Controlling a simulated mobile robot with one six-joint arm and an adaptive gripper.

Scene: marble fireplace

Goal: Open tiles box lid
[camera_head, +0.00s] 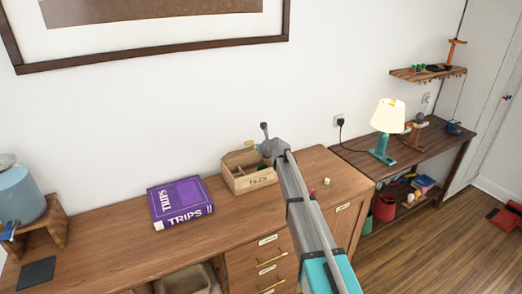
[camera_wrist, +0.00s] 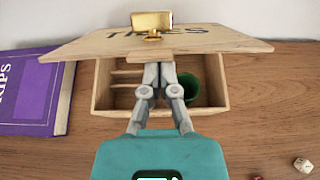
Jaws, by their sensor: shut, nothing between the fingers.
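The wooden tiles box (camera_head: 250,184) stands on the desk to the right of the purple book. In the wrist view its lid (camera_wrist: 90,46), with dark lettering and a brass clasp (camera_wrist: 151,21), is raised off the box (camera_wrist: 222,119). The open inside shows wooden dividers at left and a green cup (camera_wrist: 210,84) at right. My gripper (camera_wrist: 157,72) is shut and empty over the box opening, its fingertips at the lid's near edge and partly hidden there. In the head view my arm hides part of the box and the fingertips.
A purple book (camera_head: 180,202) lies left of the box. A white die (camera_head: 327,181) and a small red piece (camera_head: 313,195) lie to its right. The wall is close behind. A lamp (camera_head: 388,120) stands on the lower side table (camera_head: 432,140). Desk in front of the book is clear.

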